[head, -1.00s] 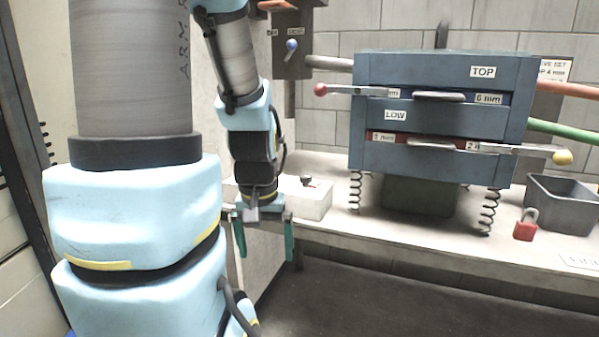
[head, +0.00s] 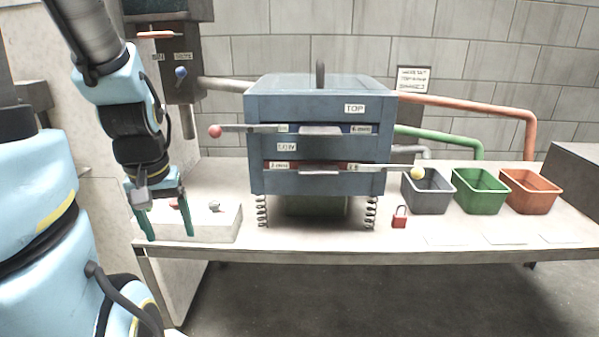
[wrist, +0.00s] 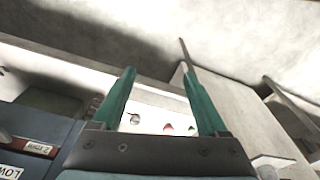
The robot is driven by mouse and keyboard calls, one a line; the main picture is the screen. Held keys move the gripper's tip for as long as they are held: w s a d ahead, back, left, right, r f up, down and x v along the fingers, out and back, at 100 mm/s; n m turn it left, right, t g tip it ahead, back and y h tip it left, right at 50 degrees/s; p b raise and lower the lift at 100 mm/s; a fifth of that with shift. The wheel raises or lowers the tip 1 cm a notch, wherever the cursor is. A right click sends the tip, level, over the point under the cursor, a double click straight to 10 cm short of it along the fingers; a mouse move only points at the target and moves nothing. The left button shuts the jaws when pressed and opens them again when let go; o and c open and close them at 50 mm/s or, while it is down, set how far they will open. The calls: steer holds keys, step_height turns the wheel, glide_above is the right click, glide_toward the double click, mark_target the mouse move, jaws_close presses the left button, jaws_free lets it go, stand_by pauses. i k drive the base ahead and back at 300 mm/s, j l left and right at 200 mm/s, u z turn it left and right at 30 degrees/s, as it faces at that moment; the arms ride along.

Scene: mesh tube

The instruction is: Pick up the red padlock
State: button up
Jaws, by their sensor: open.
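The red padlock (head: 399,217) stands on the bench with its grey shackle up, in front of the grey bin and right of the blue box's right spring in the head view. My gripper (head: 167,234) is open and empty, fingers down, at the bench's left end, far left of the padlock. In the wrist view my gripper's (wrist: 160,95) two green fingers are apart with nothing between them. I cannot make out the padlock in the wrist view.
A blue two-drawer box (head: 318,140) on springs stands between my gripper and the padlock, its ball-ended levers sticking out. Grey (head: 428,206), green (head: 480,206) and orange (head: 530,207) bins stand at right. A pale block (head: 215,232) with small knobs is beside my gripper.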

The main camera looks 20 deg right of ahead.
mark_target(399, 220)
steer(key=l, duration=0.55)
steer(key=k+l+u, duration=0.1)
steer(key=l, duration=0.95)
steer(key=k+l, duration=0.15)
steer(key=l, duration=0.4)
steer(key=l+u, duration=0.1)
steer(key=l, duration=0.4)
steer(key=k+l, duration=0.15)
steer(key=l, duration=0.4)
steer(key=i+j, duration=0.1)
steer(key=j, duration=0.15)
steer(key=i+j, duration=0.1)
steer(key=j+u, duration=0.05)
steer(key=j, duration=0.05)
